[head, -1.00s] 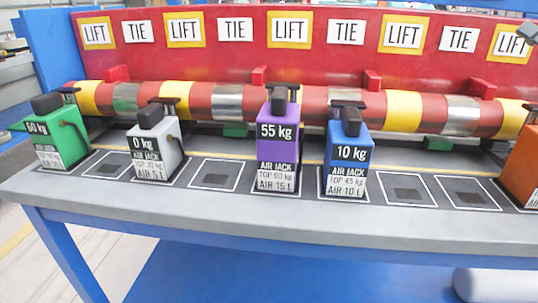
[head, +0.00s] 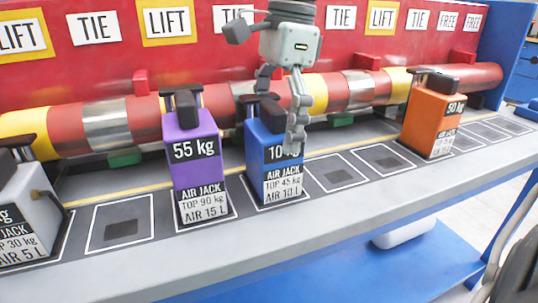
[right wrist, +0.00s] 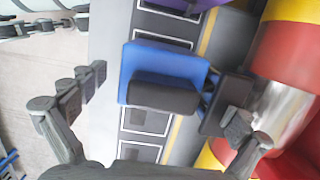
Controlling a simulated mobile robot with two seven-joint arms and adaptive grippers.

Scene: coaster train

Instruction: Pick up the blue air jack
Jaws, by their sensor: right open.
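The blue air jack (head: 258,148) stands upright on its marked square on the bench, with a dark pad on top and a "10 kg" label partly hidden by a finger. My right gripper (head: 281,112) is open above and around its upper part, one finger in front of the jack and the other behind. In the right wrist view, the blue jack (right wrist: 150,62) and its dark top lie between the spread fingers of my right gripper (right wrist: 168,98). I cannot see contact. My left gripper is not in view.
A purple jack (head: 190,130) stands close on the left, with a white jack (head: 30,195) farther left. An orange jack (head: 428,112) stands to the right, past empty squares (head: 385,160). A striped horizontal pipe (head: 335,93) and red sign board (head: 355,50) run behind.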

